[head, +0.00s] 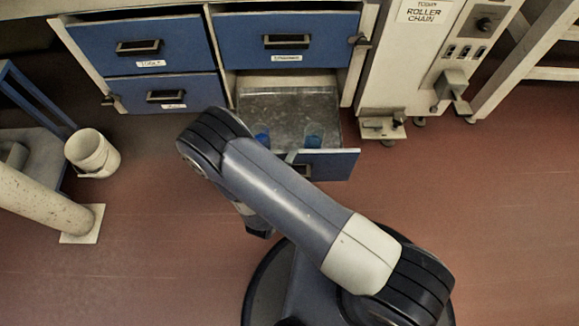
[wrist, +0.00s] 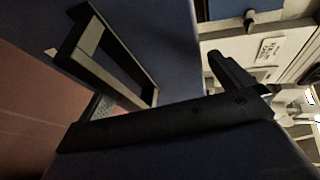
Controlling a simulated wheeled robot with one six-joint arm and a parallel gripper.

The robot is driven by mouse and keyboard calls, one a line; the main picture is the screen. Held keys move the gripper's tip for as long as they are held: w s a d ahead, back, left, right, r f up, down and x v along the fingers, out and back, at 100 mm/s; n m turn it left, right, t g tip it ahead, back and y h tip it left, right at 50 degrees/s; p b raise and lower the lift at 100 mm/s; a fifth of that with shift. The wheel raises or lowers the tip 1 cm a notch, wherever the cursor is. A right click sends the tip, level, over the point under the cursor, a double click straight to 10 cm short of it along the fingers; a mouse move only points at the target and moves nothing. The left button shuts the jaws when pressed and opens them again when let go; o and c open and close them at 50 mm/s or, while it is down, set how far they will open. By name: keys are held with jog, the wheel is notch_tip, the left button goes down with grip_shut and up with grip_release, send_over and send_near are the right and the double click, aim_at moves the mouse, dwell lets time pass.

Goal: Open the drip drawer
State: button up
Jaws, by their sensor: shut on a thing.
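The open lower right drawer (head: 330,163) of the blue-fronted cabinet is pulled well out in the head view. Its grey metal inside shows, with small blue items (head: 313,134) in it. Its front carries a dark handle, partly covered by my arm. In the wrist view the blue drawer front (wrist: 170,35) and the loop handle (wrist: 115,58) are close up. My gripper (wrist: 160,107) is at the handle's lower end and shut on it; the exact contact is partly hidden.
Shut blue drawers (head: 137,45) are at the left and above. A white bucket (head: 92,153) and a white post (head: 40,200) stand left. The roller chain machine (head: 410,70) stands right. The red floor right of the drawer is clear.

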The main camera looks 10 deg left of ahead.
jog(key=shift+f+v, duration=0.1)
jog(key=shift+v, duration=1.15)
jog(key=shift+f+v, duration=0.15)
jog(key=shift+v, duration=1.1)
jog(key=shift+c, duration=0.4)
jog(key=shift+s+a, duration=0.3)
jog(key=shift+s, duration=0.25)
jog(key=shift+c, duration=0.7)
jog(key=shift+s, duration=0.65)
jog(key=c, duration=0.7)
jog(key=shift+o, duration=0.2)
jog(key=shift+s+a+f+b, duration=0.1)
jog(key=shift+s+b, duration=0.05)
jog(key=shift+s, duration=1.1)
jog(key=shift+s+a+f+b, duration=0.1)
jog(key=shift+s+a+b, duration=0.05)
jog(key=shift+s, duration=1.1)
